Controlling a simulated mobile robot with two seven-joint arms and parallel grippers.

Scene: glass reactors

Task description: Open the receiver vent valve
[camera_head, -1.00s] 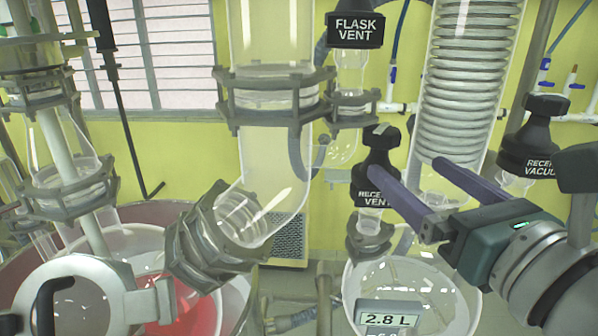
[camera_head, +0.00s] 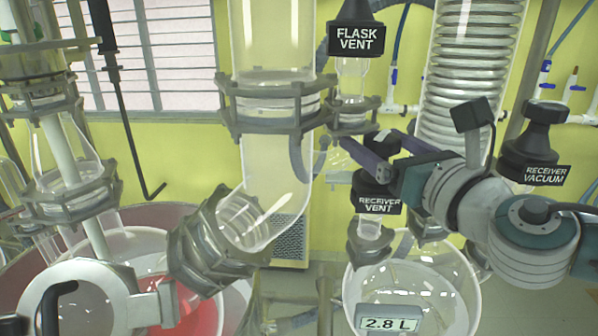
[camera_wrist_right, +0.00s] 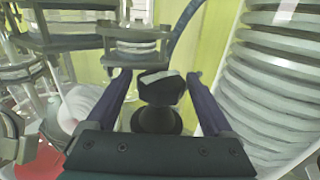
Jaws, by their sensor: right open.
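The receiver vent valve (camera_head: 379,190) has a black knob with a white-lettered "RECEIVER VENT" label, above the clear receiver vessel (camera_head: 452,290). My right gripper (camera_head: 370,139) is open, its two purple fingers on either side of the upper knob. In the right wrist view the knob (camera_wrist_right: 160,92) sits between the spread fingers (camera_wrist_right: 158,75), with a visible gap on each side. Part of the knob is hidden by the fingers in the head view. My left gripper is not in view.
The flask vent valve (camera_head: 356,40) is above and slightly left. The receiver vacuum valve (camera_head: 535,150) is to the right, behind my right wrist. The coiled glass condenser (camera_head: 470,60) stands close behind the gripper. A wide glass tube (camera_head: 275,110) stands left. A display reads 2.8 L (camera_head: 390,323).

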